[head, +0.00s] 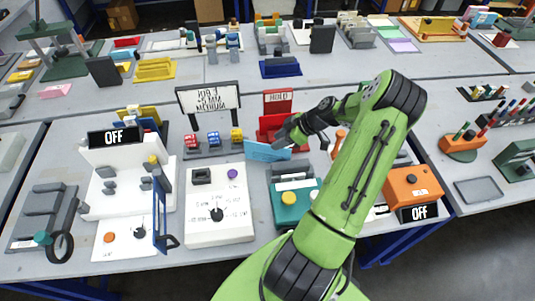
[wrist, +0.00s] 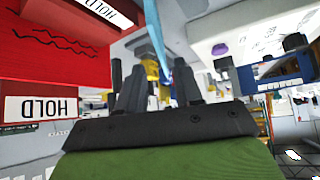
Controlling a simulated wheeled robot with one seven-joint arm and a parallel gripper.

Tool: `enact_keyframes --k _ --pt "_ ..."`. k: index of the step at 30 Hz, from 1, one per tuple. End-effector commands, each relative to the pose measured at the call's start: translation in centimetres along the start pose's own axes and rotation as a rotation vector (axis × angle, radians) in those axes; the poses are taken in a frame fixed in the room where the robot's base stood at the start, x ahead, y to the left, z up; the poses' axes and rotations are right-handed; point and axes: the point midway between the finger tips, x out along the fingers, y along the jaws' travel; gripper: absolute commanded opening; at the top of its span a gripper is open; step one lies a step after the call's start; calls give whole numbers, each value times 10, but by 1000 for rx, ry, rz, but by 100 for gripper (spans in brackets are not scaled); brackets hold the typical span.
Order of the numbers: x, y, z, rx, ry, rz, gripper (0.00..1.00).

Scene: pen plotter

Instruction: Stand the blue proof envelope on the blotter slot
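The light blue proof envelope (head: 267,151) is in the middle of the table in the head view, tilted, in front of the red HOLD holder (head: 270,128). My gripper (head: 285,140) is at its upper right end. In the wrist view the envelope (wrist: 156,38) shows nearly edge-on as a blue strip between the two dark fingers (wrist: 160,92), which appear closed on it. The red HOLD holder (wrist: 50,65) fills the left of the wrist view. I cannot tell for certain which thing is the blotter slot.
A rack with red, blue and yellow blocks (head: 213,145) stands left of the envelope, with a white sign (head: 208,98) behind it. A white panel with knobs (head: 219,215) and a teal device (head: 296,205) stand in front. An orange box (head: 412,188) is at right.

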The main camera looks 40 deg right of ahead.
Motion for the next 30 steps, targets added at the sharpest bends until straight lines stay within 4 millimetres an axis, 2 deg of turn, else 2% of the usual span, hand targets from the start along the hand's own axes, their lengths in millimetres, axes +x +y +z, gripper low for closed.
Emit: enact_keyframes --k 5,9,12,19,26,30 --pt "22 -1 0 2 -1 -3 35" --pt "49 -2 0 2 0 -3 35" --pt "62 -2 1 2 -1 0 35" --pt "65 -1 1 2 -3 1 35" --pt "65 -1 1 2 -2 1 1" --pt "65 -1 1 2 -2 1 0"
